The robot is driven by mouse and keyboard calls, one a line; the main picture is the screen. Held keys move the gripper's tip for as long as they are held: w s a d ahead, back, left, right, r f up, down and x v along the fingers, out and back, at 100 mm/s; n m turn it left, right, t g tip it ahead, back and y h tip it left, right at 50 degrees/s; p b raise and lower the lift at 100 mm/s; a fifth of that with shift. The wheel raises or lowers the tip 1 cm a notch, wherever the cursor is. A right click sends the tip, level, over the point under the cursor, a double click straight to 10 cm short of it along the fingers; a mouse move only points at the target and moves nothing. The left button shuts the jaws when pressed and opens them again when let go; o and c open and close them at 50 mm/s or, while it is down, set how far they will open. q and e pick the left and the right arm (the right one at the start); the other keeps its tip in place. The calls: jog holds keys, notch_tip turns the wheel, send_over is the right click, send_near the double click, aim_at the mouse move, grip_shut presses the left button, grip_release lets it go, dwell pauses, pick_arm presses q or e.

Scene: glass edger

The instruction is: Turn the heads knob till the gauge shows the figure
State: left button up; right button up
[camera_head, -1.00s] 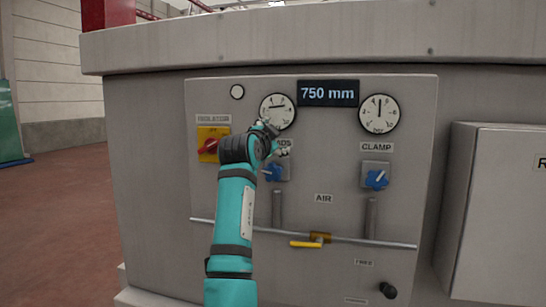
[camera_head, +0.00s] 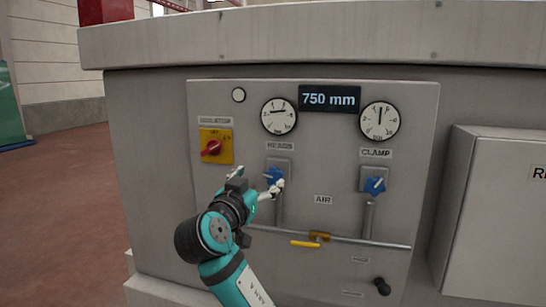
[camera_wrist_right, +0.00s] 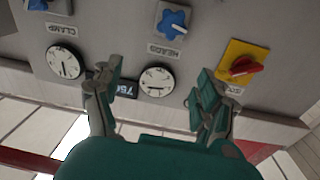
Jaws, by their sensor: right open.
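The blue heads knob (camera_head: 273,175) sits on a grey plate under the HEADS label, below the round heads gauge (camera_head: 279,117). The gauge's thin needle lies nearly level; its exact reading is too small to tell. My right gripper (camera_head: 257,181) is open in front of the panel, just below and left of the knob, with one fingertip overlapping the knob's lower right edge; contact cannot be told. In the right wrist view, turned upside down, the open fingers (camera_wrist_right: 158,78) frame the gauge (camera_wrist_right: 157,81), and the knob (camera_wrist_right: 173,24) is clear beyond them. My left gripper is not in view.
The blue clamp knob (camera_head: 375,185) and clamp gauge (camera_head: 380,121) are to the right. A red and yellow isolator switch (camera_head: 212,148) is at left. A yellow air lever (camera_head: 306,244) and pipe lie below. A display (camera_head: 329,98) reads 750 mm.

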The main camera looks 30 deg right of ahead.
jog(key=s+a+f+n, duration=0.2)
jog(key=a+f, duration=0.1)
jog(key=p, duration=0.6)
send_near(273, 176)
jog(key=shift+y, duration=0.3)
jog(key=x, duration=0.9)
jog(key=shift+s+r, duration=0.1)
jog(key=shift+r, duration=0.3)
jog(key=shift+w+d+f, duration=0.15)
jog(key=shift+w+d, duration=0.25)
jog(key=shift+d, duration=0.1)
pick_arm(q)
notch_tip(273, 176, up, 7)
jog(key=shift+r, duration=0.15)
